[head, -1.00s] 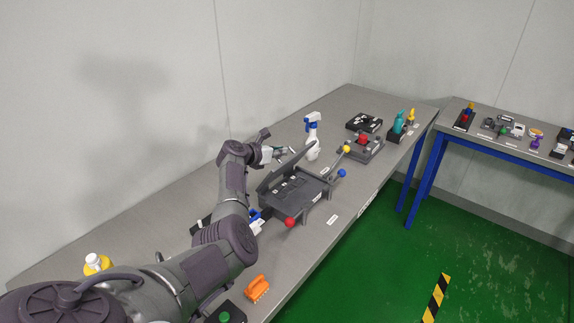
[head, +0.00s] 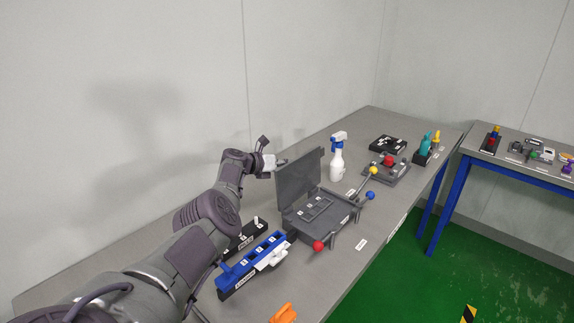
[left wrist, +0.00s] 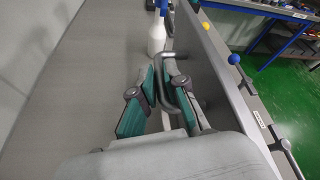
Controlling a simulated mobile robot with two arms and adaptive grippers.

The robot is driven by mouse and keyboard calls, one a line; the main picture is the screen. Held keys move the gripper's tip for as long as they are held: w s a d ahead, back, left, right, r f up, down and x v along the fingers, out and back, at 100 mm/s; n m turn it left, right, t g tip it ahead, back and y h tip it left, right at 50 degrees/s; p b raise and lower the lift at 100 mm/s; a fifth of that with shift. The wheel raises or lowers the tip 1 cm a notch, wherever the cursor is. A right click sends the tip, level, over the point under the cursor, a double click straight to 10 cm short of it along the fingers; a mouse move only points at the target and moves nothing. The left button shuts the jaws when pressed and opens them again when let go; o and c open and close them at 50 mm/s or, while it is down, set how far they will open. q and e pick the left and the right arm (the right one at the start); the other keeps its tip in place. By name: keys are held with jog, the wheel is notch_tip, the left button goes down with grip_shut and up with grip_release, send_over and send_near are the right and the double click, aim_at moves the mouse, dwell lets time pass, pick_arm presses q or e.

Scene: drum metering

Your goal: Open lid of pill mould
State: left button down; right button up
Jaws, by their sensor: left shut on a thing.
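The pill mould is a dark grey box on the grey table. Its base (head: 345,212) lies flat with small labelled blocks inside, and its lid (head: 300,177) stands raised, close to upright, along the far left side. My left gripper (head: 279,162) is at the lid's upper edge, on the side facing the wall. In the left wrist view, its teal-padded fingers (left wrist: 163,78) are shut on the lid's grey loop handle (left wrist: 178,54). The lid (left wrist: 222,85) shows there as a long slanted panel. My right gripper is not in view.
A white and blue spray bottle (head: 337,160) stands behind the mould. Red (head: 318,246), yellow (head: 373,170) and blue (head: 370,196) ball knobs surround it. A blue labelled fixture (head: 250,262) lies in front, near my left arm.

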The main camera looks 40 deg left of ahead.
pick_arm(q)
jog(key=shift+s+d+f, duration=0.1)
jog(key=shift+d+f, duration=0.05)
jog(key=shift+f, duration=0.35)
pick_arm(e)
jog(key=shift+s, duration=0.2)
pick_arm(q)
jog(key=c, duration=1.2)
grip_release()
jog(key=shift+f, duration=0.1)
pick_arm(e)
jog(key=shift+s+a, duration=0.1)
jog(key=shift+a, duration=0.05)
pick_arm(q)
jog(key=shift+s, duration=0.1)
jog(key=shift+s+r, duration=0.4)
jog(key=shift+s, duration=0.3)
jog(key=v, duration=1)
jog(key=shift+a+r, duration=0.45)
jog(key=shift+s, duration=0.1)
